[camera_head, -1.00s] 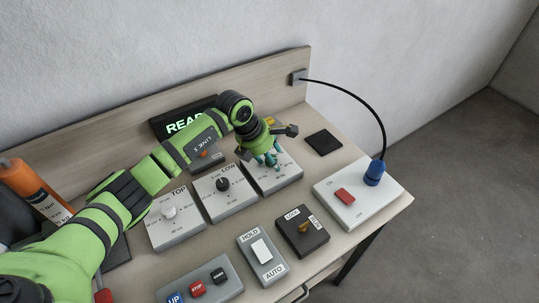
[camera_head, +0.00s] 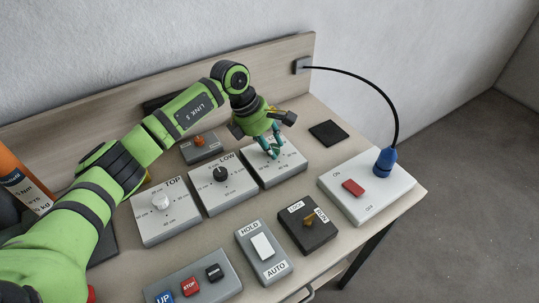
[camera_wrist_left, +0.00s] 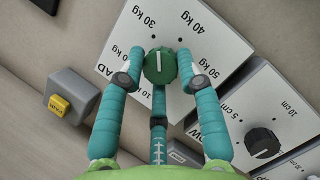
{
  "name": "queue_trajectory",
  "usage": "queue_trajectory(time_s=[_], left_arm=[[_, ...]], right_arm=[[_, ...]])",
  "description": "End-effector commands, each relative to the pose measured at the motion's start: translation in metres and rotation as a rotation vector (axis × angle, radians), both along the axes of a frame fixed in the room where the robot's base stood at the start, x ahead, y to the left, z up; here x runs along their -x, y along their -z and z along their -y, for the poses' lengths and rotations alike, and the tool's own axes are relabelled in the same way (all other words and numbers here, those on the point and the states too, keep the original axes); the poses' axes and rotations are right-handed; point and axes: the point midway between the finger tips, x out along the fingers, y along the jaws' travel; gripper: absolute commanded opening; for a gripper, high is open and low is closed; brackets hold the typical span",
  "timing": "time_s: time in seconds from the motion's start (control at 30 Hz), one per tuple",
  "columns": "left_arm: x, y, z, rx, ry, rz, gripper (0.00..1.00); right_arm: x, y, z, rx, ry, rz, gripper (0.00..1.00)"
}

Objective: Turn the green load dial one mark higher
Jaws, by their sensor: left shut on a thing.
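The green load dial (camera_wrist_left: 160,66) is round with a white pointer line, on a pale panel (camera_wrist_left: 225,50). In the left wrist view its line points up the picture, between the 30 kg and 40 kg dots and nearer the 30 kg one. My left gripper (camera_wrist_left: 160,72) is shut on the dial, with teal fingers at both sides and a third below it. In the head view the left gripper (camera_head: 272,154) stands over the load panel (camera_head: 291,170) and hides most of the dial. My right gripper is not in view.
Panels with a white TOP knob (camera_head: 161,202) and a black LOW knob (camera_head: 220,174) stand to the left. A switch box (camera_head: 340,204) with a blue plug (camera_head: 385,162) is at right. A key box (camera_head: 307,228) and HOLD/AUTO switch (camera_head: 263,245) stand in front.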

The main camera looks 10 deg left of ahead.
Motion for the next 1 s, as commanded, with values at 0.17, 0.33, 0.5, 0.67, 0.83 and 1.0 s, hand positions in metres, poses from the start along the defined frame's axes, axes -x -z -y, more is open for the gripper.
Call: queue_trajectory(time_s=[0.17,0.33,0.5,0.67,0.83,1.0], left_arm=[[-0.003,0.003,0.004,0.009,0.171,0.011,0.02],[-0.003,0.001,0.005,0.01,0.327,0.01,0.02],[-0.003,-0.001,0.005,0.009,0.462,0.008,0.02],[-0.003,-0.002,0.006,0.01,0.562,0.008,0.02],[-0.003,-0.002,0.006,0.01,0.634,0.007,0.02],[-0.003,-0.003,0.006,0.011,0.671,0.006,0.02]], right_arm=[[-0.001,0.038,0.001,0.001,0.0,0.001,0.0],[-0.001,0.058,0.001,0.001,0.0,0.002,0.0],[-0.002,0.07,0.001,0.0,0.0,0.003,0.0],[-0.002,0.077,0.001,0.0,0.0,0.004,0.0],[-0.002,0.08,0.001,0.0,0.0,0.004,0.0],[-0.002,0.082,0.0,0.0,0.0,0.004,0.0]])
